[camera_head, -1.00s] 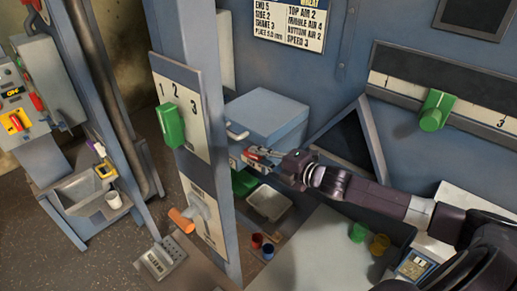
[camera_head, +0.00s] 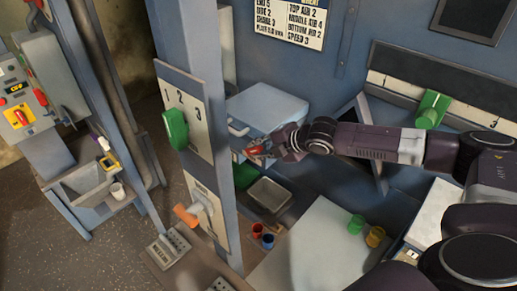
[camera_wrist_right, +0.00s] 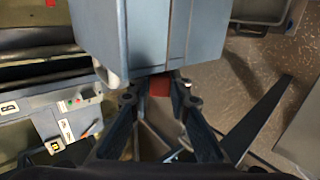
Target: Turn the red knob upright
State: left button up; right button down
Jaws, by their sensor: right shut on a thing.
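A small red knob (camera_wrist_right: 160,88) shows between the fingers of my right gripper (camera_wrist_right: 160,102) in the right wrist view, at the lower edge of a blue-grey box. Its upper part is hidden by the box, so its tilt cannot be told. In the head view, my right gripper (camera_head: 256,151) is at the front of the blue-grey box (camera_head: 268,109), shut on the red knob, which is mostly covered by the fingers. My left gripper is not in view.
A post with a numbered plate and green handle (camera_head: 175,130) stands left of my gripper, with an orange-ended lever (camera_head: 186,215) below. A metal tray (camera_head: 269,194) lies under the gripper. Several small coloured cups stand nearby. A control box (camera_head: 22,110) is at far left.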

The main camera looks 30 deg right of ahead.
jog(key=g, duration=0.1)
jog(key=g+h, duration=0.1)
jog(key=w+g, duration=0.1)
jog(key=g, duration=0.1)
jog(key=shift+a+r, duration=0.25)
jog(key=shift+r, duration=0.15)
jog(key=shift+w+g+h, duration=0.2)
jog(key=shift+g+h, duration=0.7)
jog(key=shift+g, duration=1.1)
jog(key=c, duration=1.8)
grip_release()
jog(key=shift+d, duration=0.1)
